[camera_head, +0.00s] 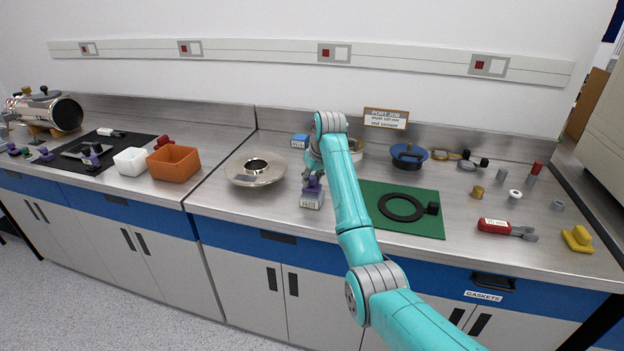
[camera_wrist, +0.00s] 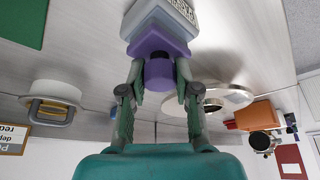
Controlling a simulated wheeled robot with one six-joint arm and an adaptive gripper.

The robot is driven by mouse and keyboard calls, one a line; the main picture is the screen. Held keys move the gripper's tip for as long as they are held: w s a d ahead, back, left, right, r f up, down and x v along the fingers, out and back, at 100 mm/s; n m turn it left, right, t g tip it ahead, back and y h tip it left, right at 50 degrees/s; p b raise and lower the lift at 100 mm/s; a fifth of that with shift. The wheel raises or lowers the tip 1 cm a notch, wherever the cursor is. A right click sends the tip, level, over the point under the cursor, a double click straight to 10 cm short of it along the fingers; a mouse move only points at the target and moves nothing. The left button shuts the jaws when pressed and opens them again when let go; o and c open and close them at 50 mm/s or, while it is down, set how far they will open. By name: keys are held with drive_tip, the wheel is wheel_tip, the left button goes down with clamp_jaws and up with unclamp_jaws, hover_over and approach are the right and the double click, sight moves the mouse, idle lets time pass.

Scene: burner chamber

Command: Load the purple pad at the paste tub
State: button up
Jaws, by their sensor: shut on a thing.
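The purple pad (camera_head: 312,186) is a block with a round knob. My gripper (camera_head: 313,174) is shut on this knob. The pad is right at the top of a small grey, labelled tub (camera_head: 311,201) on the steel bench, left of the green mat. In the wrist view the pad (camera_wrist: 158,46) sits in front of the tub (camera_wrist: 163,17), between my fingers (camera_wrist: 158,78). The two look in contact or nearly so; I cannot tell which. The pad's working face is hidden.
A steel flanged dish (camera_head: 240,178) stands to the left. A green mat (camera_head: 430,222) with a black ring (camera_head: 401,207) lies to the right. A blue-topped box (camera_head: 300,141), a sign (camera_head: 386,118) and a blue round part (camera_head: 408,154) stand behind.

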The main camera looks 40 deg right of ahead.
sight(312, 177)
drive_tip(key=shift+r, duration=3.5)
